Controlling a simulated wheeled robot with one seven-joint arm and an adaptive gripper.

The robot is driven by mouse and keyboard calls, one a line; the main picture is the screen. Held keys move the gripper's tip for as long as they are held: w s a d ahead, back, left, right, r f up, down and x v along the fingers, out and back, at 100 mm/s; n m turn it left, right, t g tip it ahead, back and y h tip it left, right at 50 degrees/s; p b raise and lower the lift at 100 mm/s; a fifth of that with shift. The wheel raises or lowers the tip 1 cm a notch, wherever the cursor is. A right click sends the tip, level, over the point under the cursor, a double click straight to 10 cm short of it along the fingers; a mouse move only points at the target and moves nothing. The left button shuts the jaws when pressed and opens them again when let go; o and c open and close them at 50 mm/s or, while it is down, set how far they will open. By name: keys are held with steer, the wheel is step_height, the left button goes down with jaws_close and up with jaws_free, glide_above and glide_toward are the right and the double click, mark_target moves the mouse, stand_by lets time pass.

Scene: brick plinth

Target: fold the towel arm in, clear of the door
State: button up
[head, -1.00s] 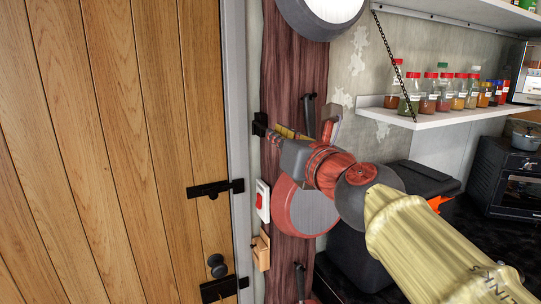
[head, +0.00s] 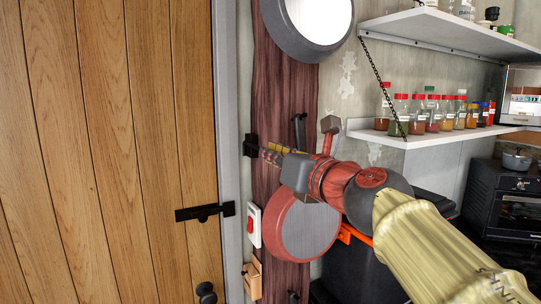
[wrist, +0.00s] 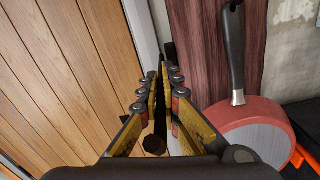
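The towel arm shows as a dark mount (head: 250,145) on the left edge of the red-brown plank, beside the door frame. In the wrist view a thin dark bar (wrist: 162,80) runs between my fingers, and I take it for the towel arm; most of it is hidden. My gripper (head: 267,156) reaches in from the right, its tips close to the mount. In the wrist view my gripper (wrist: 161,75) has a narrow gap between its fingers, and I see no clear grip on the bar. The plank door (head: 110,150) is closed at the left.
A red pan (head: 310,230) hangs just below my gripper, its handle (wrist: 233,50) to the right of my fingers. A larger pan (head: 309,25) hangs above. A bottle shelf (head: 400,138) is at the right. The door has a latch (head: 205,212) and a knob (head: 205,292).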

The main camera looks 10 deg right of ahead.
steer(key=o, duration=0.4)
steer(key=shift+s+d, duration=0.1)
steer(key=shift+s, duration=0.1)
steer(key=shift+s+f, duration=0.15)
steer(key=shift+s, duration=0.15)
steer(key=shift+v, duration=5.55)
